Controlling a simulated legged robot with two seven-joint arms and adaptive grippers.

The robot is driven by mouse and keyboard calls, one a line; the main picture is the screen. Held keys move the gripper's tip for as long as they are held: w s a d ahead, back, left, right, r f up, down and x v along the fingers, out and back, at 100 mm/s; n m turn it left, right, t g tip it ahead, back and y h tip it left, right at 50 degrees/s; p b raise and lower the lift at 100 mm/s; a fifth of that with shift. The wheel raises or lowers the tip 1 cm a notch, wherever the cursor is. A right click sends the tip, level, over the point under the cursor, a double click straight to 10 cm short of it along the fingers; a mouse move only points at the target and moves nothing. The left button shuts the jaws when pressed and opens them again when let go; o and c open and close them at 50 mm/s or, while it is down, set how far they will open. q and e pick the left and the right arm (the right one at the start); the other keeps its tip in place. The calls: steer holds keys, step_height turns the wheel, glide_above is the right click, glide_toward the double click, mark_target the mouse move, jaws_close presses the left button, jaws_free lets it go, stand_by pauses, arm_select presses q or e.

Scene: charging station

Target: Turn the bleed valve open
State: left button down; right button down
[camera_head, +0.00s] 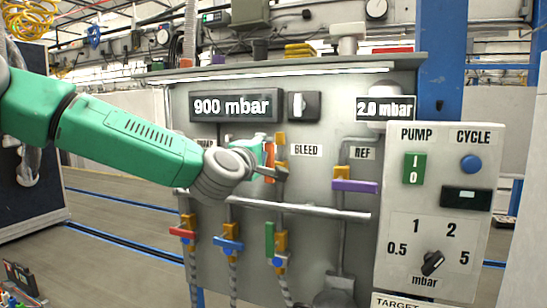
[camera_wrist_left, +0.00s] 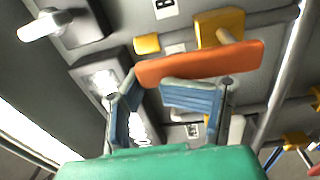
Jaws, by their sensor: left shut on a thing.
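The bleed valve has an orange handle (camera_head: 270,161) and a yellow body (camera_head: 280,140), left of the BLEED label (camera_head: 306,150) on the grey panel. My left gripper (camera_head: 277,171) is at the handle and partly hides it. In the left wrist view the orange handle (camera_wrist_left: 215,61) lies across the tips of my blue-padded fingers (camera_wrist_left: 155,97), with the yellow valve body (camera_wrist_left: 219,27) behind it. The gripper is shut on the handle; the exact contact is partly hidden. The handle stands roughly upright in the head view. My right gripper is not in view.
A purple-handled valve (camera_head: 355,186) sits under the REF label. Red (camera_head: 182,232), blue (camera_head: 227,244) and green (camera_head: 270,240) handles are below the horizontal pipe (camera_head: 310,210). Displays read 900 mbar (camera_head: 234,107) and 2.0 mbar (camera_head: 386,108). A pump control box (camera_head: 433,210) stands at right.

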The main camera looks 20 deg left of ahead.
arm_select(q)
steer(key=shift+g, duration=0.5)
steer(key=shift+s+d+f, duration=0.1)
steer(key=shift+d+f, duration=0.05)
steer(key=shift+f, duration=0.95)
steer(key=shift+s+d+f, duration=0.1)
steer(key=shift+f, duration=0.95)
jaws_free()
steer(key=shift+a, duration=0.15)
steer(key=shift+s+a+r+n, duration=0.1)
steer(key=shift+s+r+n, duration=0.05)
steer(key=shift+n, duration=0.15)
glide_toward(267, 167)
steer(key=s+a, duration=0.1)
steer(key=shift+s+r, duration=0.3)
steer(key=shift+s, duration=0.1)
